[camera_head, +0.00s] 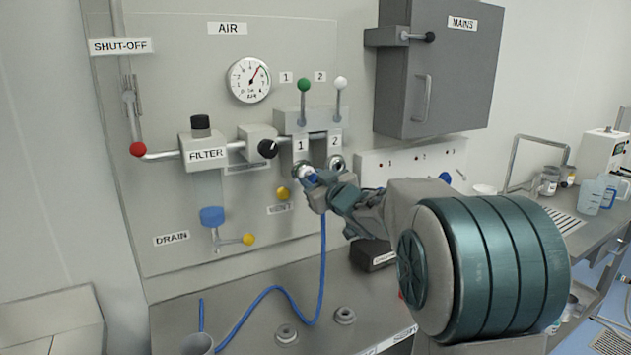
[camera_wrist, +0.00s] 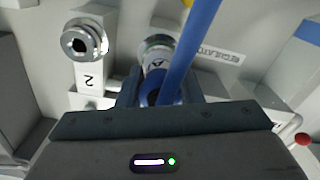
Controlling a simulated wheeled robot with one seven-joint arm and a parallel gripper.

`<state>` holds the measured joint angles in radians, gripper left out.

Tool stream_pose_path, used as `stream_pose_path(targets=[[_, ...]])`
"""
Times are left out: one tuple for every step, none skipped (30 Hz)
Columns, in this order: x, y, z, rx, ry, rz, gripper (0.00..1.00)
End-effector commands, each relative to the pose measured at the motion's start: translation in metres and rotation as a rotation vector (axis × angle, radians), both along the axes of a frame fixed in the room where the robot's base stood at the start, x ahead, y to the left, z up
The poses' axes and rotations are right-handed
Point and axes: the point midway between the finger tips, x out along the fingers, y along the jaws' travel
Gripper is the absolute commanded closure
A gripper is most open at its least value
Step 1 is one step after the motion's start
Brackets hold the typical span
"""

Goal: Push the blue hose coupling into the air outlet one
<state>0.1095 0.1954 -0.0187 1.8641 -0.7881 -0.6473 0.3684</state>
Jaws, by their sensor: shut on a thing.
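My gripper (camera_head: 315,184) is shut on the blue hose coupling (camera_head: 309,178) just in front of air outlet one (camera_head: 303,167). In the wrist view, the picture is upside down. There, the coupling (camera_wrist: 159,92) sits between the fingers, its front lined up with the metal ring of outlet one (camera_wrist: 158,43). The coupling's front meets or lies very near the ring; I cannot tell how deep it sits. The blue hose (camera_head: 322,255) hangs down from the coupling to the bench.
Outlet two (camera_head: 336,162) is close on the right, empty, with its open bore facing out in the wrist view (camera_wrist: 82,40). A yellow vent knob (camera_head: 283,193) is below left. The grey mains box (camera_head: 440,75) juts out at upper right. Two grey rings (camera_head: 287,333) lie on the bench.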

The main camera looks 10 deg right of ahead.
Motion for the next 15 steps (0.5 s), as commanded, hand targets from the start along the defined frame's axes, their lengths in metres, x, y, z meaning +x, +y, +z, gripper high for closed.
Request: stream_pose_path(targets=[[0.0011,0.0006,0.0004,0.000,-0.001,0.000,1.00],[0.0016,0.0008,0.0004,0.000,-0.001,0.000,1.00],[0.0024,0.0011,0.0005,0.000,-0.001,0.000,1.00],[0.0030,0.0013,0.0005,0.000,-0.001,0.000,1.00],[0.0035,0.0014,0.0004,0.000,-0.001,0.000,1.00],[0.0043,0.0017,0.0004,0.000,-0.001,0.000,1.00],[0.0047,0.0020,0.0004,0.000,-0.001,0.000,1.00],[0.0051,0.0021,0.0004,0.000,-0.001,0.000,1.00],[0.0054,0.0023,0.0003,0.000,-0.001,0.001,1.00],[0.0055,0.0024,0.0003,0.001,0.000,0.001,1.00],[0.0057,0.0025,0.0003,0.001,0.000,0.001,1.00],[0.0057,0.0025,0.0004,0.001,0.000,0.001,1.00],[0.0057,0.0027,0.0005,0.001,0.000,0.001,1.00],[0.0056,0.0028,0.0004,0.001,-0.001,0.002,1.00],[0.0057,0.0028,0.0004,0.001,-0.001,0.002,1.00]])
